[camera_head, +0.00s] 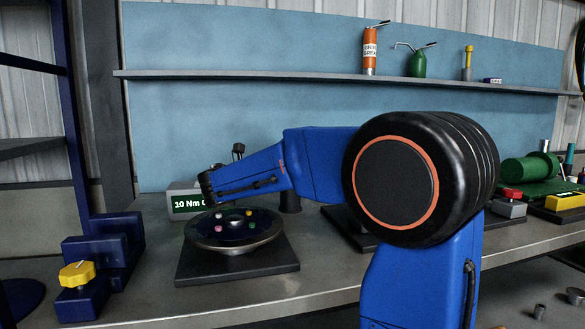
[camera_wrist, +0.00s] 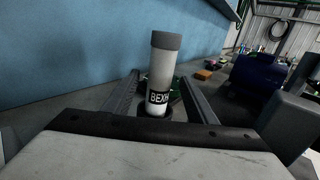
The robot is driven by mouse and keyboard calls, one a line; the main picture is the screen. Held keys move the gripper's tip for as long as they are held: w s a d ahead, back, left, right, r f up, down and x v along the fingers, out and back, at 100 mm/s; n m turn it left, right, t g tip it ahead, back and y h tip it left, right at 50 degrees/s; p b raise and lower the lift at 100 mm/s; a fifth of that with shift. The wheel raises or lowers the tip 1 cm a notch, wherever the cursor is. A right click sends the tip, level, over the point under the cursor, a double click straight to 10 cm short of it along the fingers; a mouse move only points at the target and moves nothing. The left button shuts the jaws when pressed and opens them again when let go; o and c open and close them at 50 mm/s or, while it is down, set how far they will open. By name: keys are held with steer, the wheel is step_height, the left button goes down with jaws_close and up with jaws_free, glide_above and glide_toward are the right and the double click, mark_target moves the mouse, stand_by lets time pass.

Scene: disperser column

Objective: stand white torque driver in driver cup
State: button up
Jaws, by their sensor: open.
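The white torque driver (camera_wrist: 160,70) stands nearly upright in the wrist view, with a grey end on top and a black label with white letters low on its body. Its lower end meets a dark round rim, which looks like the driver cup (camera_wrist: 172,107); how deep it sits is hidden. My gripper (camera_wrist: 160,78) is open, with one finger on each side of the driver; I cannot tell whether either touches it. In the head view my arm hides the driver. A dark cup-like holder (camera_head: 290,200) shows partly behind the arm there.
A round dark fixture (camera_head: 235,238) with coloured pegs sits on a black plate on the bench. A grey box with a "10 Nm" display (camera_head: 188,204) stands behind it. A blue block with a yellow knob (camera_head: 77,274) is at left. A shelf (camera_head: 210,75) runs along the back.

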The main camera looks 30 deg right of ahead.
steer(key=v, duration=1)
steer(key=shift+a, duration=0.15)
steer(key=shift+s, duration=0.15)
